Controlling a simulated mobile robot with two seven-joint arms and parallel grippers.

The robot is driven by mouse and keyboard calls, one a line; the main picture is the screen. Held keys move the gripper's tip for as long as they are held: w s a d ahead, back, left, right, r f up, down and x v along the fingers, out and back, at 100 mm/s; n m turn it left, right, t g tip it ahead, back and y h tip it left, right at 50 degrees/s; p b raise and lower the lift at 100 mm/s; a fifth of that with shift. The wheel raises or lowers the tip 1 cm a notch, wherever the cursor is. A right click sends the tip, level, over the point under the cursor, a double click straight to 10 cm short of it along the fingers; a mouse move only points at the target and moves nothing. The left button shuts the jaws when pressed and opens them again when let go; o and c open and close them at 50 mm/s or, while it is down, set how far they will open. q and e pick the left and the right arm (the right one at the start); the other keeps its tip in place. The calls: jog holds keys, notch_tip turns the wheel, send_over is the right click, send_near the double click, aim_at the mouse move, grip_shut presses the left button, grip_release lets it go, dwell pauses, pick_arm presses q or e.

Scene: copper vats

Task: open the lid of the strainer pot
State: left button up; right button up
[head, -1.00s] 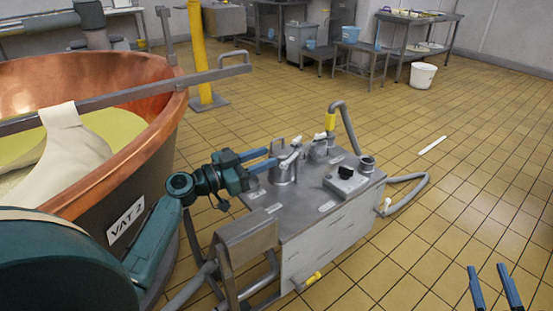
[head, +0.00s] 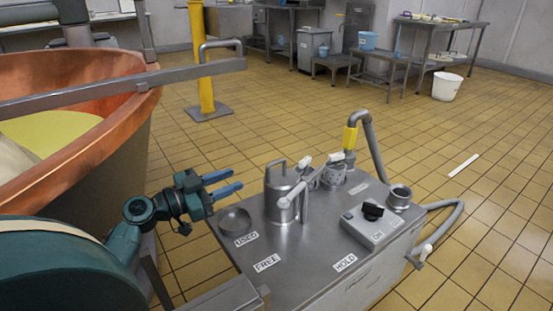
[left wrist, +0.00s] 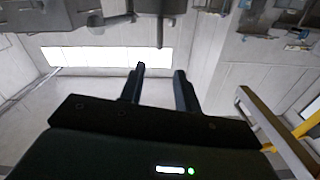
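The strainer pot (head: 282,194) is a steel cylinder with a looped handle on top, standing upright on the left part of a steel cart top (head: 305,262). Its lid looks closed. My left gripper (head: 238,180) is to the left of the pot. Its two blue fingers are apart, empty, and point toward the pot without touching it. The left wrist view also shows the fingers (left wrist: 160,72) spread with nothing between them; I cannot make out the pot there. My right gripper is not in view.
A copper vat (head: 75,140) stands at left. Floor beyond the cart is open.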

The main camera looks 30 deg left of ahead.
aim_at(273, 163)
pick_arm(q)
jog(key=x, duration=1.3)
jog(key=shift+d, duration=0.1)
jog(key=shift+r, duration=0.1)
grip_shut()
